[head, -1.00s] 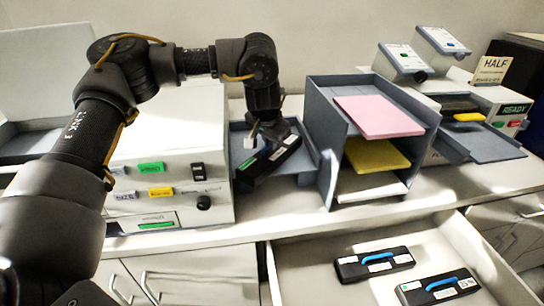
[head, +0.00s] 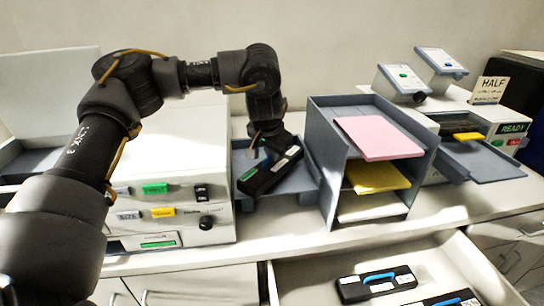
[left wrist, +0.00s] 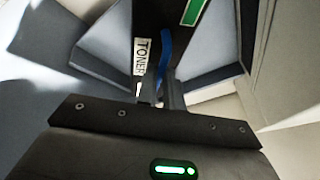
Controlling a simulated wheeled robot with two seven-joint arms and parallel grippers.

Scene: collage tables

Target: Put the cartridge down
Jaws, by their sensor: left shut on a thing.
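A black toner cartridge (head: 264,174) with pale and green labels hangs tilted from my left gripper (head: 268,142). In the left wrist view the cartridge (left wrist: 147,18) shows a TONER label, a green label and a blue handle (left wrist: 164,55). The left fingers (left wrist: 163,94) are shut at the handle. The cartridge is over a blue-grey tray (head: 303,182) between the white machine (head: 212,168) and the paper shelf (head: 323,150). I cannot tell whether its underside touches the tray. The right gripper is not in view.
The paper shelf, holding pink, yellow and white sheets, stands close to the right of the cartridge. An open drawer (head: 296,280) below the counter holds two more black cartridges, one of them here (head: 350,291). A second machine with a READY panel (head: 512,129) stands at right.

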